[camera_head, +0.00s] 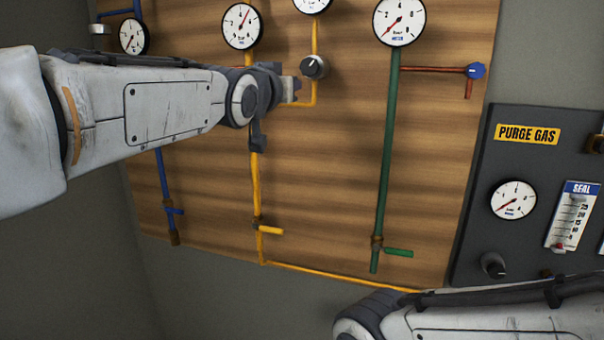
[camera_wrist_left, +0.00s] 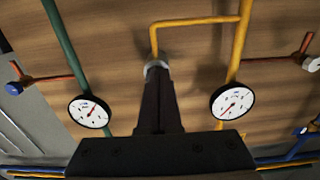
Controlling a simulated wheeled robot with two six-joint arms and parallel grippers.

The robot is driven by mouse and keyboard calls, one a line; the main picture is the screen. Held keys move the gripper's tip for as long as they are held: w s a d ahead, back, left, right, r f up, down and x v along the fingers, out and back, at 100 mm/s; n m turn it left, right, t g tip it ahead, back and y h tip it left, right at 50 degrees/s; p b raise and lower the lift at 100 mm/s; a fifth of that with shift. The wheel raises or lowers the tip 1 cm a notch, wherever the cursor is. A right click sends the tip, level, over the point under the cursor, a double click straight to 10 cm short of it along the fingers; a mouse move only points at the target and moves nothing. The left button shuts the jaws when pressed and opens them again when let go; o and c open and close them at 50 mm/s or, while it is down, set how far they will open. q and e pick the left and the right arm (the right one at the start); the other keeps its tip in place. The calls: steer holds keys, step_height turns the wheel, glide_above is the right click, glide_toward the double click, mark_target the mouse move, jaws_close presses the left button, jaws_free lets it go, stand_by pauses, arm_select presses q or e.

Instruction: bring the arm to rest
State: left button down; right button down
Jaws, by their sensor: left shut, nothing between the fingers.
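My left arm reaches in from the left in the head view, in front of the wooden panel (camera_head: 320,180). Its gripper (camera_head: 294,88) is shut and empty, just left of and below a black knob with a silver face (camera_head: 313,67) on a yellow pipe. In the left wrist view the shut dark fingers (camera_wrist_left: 158,105) point at the panel. Their tips overlap a light round knob (camera_wrist_left: 155,66) at the end of the yellow pipe; whether they touch it I cannot tell. My right arm shows only in part at the bottom right of the head view; its gripper is out of frame.
Gauges (camera_head: 242,26) line the panel's top. A green pipe (camera_head: 388,150) runs down to a green-handled valve (camera_head: 398,252). A yellow-handled valve (camera_head: 270,230) is below my left wrist. A dark purge gas panel (camera_head: 520,240) stands at the right.

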arm_select(q)
steer(key=s+d+f+m+g, duration=0.15)
steer(key=s+f+g, duration=0.25)
steer(key=s+f, duration=0.55)
steer(key=s+d+f+g, duration=0.3)
steer(key=s+f+g, duration=0.15)
steer(key=f, duration=0.95)
steer(key=s+a+f+m+g+y, duration=0.1)
steer(key=s+a+f+g+y, duration=0.1)
steer(key=s+f, duration=0.6)
steer(key=s+a+f+m+g+y, duration=0.1)
steer(key=s+a+f+g+y, duration=0.1)
steer(key=s+a+f+g, duration=0.3)
steer(key=s+f+g, duration=0.1)
steer(key=s+f, duration=0.3)
steer(key=s, duration=0.6)
steer(key=shift+s+f+g+y, duration=0.15)
steer(key=shift+f+g+y, duration=0.15)
steer(key=shift+g, duration=0.05)
steer(key=shift+a, duration=0.1)
